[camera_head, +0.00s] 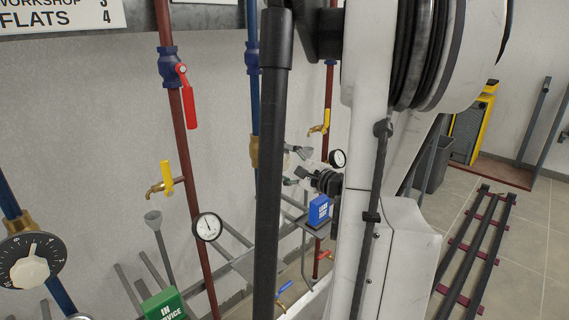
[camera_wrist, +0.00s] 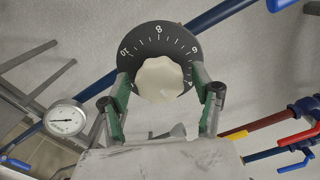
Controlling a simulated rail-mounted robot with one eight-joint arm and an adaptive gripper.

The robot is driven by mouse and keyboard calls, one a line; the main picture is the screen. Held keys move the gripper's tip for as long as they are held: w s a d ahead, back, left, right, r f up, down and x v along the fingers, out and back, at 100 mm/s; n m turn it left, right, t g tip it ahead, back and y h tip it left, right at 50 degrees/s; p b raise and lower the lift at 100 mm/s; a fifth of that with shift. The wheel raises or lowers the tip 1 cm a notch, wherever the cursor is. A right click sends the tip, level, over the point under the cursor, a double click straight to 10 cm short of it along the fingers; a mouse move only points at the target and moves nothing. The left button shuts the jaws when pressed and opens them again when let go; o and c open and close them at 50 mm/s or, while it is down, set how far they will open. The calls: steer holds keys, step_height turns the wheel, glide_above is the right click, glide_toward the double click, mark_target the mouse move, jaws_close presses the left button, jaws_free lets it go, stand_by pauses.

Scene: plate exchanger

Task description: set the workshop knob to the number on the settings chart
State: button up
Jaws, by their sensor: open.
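The settings chart (camera_head: 60,14) is cut off at the top left of the head view; its visible rows read WORKSHOP 3 and FLATS 4. In the wrist view a pale lobed knob (camera_wrist: 158,79) sits on a black numbered dial (camera_wrist: 135,47) showing 10, 8, 6 and 4. My gripper (camera_wrist: 161,85) is open, its green-padded fingers on either side of the knob with gaps visible. The head view shows my gripper (camera_head: 291,166) side-on beyond a black post.
A red pipe (camera_head: 179,130) carries a red-handled valve (camera_head: 188,100), a yellow tap (camera_head: 166,180) and a gauge (camera_head: 207,227). A green IN SERVICE sign (camera_head: 166,306) and a blue sign (camera_head: 319,211) stand lower. Dark rails (camera_head: 470,250) lie on the floor at right.

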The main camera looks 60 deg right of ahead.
steer(key=shift+s, duration=0.1)
steer(key=v, duration=1.2)
steer(key=shift+a, duration=0.1)
